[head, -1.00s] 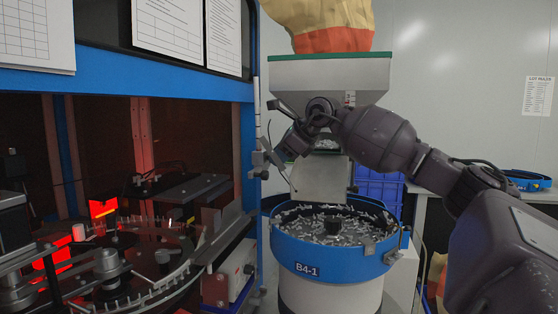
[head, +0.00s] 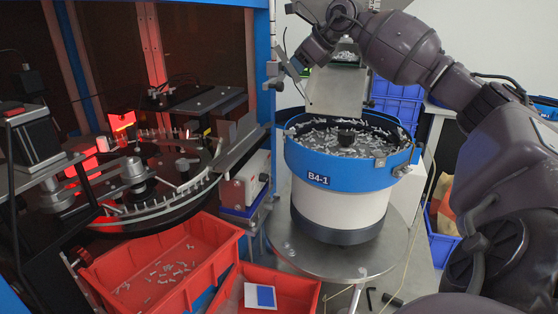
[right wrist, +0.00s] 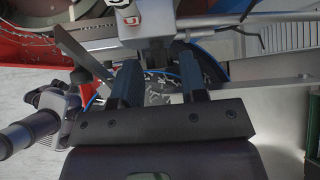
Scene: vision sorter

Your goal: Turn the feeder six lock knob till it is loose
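My right gripper (head: 292,70) is beside the blue frame post, left of the chute over the bowl feeder marked B4-1 (head: 338,165). In the right wrist view its two dark fingers (right wrist: 158,68) are apart with nothing gripped; screws show behind the gap. Small clamp knobs (head: 277,86) sit at the post's edge near the gripper. A silver knob-like fitting (right wrist: 50,98) shows left of the fingers in the wrist view. A small plate with a red mark (right wrist: 128,20) is above them. I cannot tell which part is the feeder six lock knob. My left gripper is out of view.
The bowl stands on a round metal table (head: 345,255). Red bins (head: 215,240) stand at the front left, below the machine's turntable (head: 150,205). A metal chute (head: 337,95) hangs over the bowl. Blue crates (head: 398,108) stand behind.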

